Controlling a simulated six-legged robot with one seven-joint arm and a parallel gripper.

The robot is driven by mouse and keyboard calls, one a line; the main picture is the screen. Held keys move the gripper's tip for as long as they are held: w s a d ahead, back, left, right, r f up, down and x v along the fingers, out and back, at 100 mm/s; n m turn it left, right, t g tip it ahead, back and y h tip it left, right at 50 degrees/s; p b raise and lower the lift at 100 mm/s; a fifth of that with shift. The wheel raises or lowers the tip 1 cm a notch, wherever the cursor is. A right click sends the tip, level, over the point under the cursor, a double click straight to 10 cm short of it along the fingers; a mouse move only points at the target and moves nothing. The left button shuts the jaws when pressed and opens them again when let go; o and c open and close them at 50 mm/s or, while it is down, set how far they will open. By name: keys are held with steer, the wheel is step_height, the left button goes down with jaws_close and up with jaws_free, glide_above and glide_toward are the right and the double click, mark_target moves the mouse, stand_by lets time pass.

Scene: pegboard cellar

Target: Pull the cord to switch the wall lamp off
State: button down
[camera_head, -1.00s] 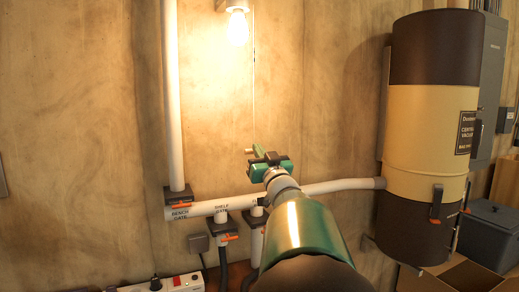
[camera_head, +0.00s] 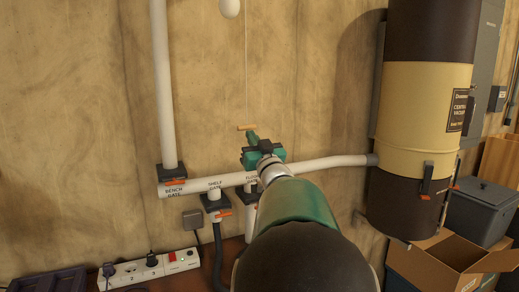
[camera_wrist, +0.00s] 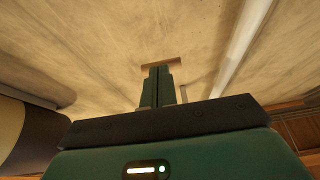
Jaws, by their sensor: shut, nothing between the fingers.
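The wall lamp's bulb (camera_head: 229,8) is at the top edge of the head view and is unlit, plain white. A thin pull cord (camera_head: 246,70) hangs down the wall to the right of it and ends in a short wooden crossbar handle (camera_head: 246,127). My green gripper (camera_head: 252,136) is shut and empty, its tips just under the handle. In the wrist view the handle (camera_wrist: 176,60) lies just beyond the closed fingertips (camera_wrist: 160,69); I cannot tell whether they touch.
A white pipe (camera_head: 320,163) with labelled gates runs along the wall below the gripper. A large vacuum canister (camera_head: 415,110) stands at right, above an open cardboard box (camera_head: 450,262). A power strip (camera_head: 150,270) lies lower left. The wall around the cord is clear.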

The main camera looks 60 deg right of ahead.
steer(key=v, duration=1.3)
steer(key=shift+s, duration=0.2)
steer(key=shift+a, duration=0.1)
stand_by(1.8)
